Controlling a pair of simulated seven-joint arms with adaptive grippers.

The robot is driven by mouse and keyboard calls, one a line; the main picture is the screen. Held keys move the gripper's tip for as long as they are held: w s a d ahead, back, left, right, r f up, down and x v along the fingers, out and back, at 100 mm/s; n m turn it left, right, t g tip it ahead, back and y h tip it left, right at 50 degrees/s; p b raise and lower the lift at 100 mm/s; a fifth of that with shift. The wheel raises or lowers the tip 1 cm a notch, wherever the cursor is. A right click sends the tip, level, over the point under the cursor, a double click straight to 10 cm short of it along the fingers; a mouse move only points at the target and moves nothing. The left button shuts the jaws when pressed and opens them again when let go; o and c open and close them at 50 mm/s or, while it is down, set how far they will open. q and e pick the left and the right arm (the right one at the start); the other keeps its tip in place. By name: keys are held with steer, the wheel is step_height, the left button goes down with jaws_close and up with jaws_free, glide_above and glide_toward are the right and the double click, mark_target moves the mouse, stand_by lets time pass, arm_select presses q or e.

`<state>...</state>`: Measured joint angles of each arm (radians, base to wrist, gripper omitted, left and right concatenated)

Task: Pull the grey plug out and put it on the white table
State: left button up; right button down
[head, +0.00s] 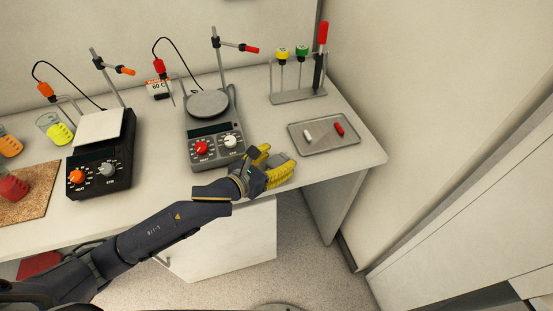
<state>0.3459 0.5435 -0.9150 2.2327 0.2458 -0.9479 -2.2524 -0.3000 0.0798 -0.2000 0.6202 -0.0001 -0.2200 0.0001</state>
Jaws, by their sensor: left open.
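My left gripper (280,168), with yellow fingers, is open at the front edge of the white table (255,205), just right of the grey hotplate (216,143). I see nothing between its fingers. I cannot make out a grey plug for certain; it may be hidden or too small to tell. My right gripper is not in view.
A metal tray (325,147) with a white and a red stir bar lies right of the gripper. A rack (298,96) with yellow, green and red-topped items stands behind. A black hotplate (100,160) and beakers stand left. Bare table lies around the tray.

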arm_select(q)
steer(key=shift+v, duration=3.8)
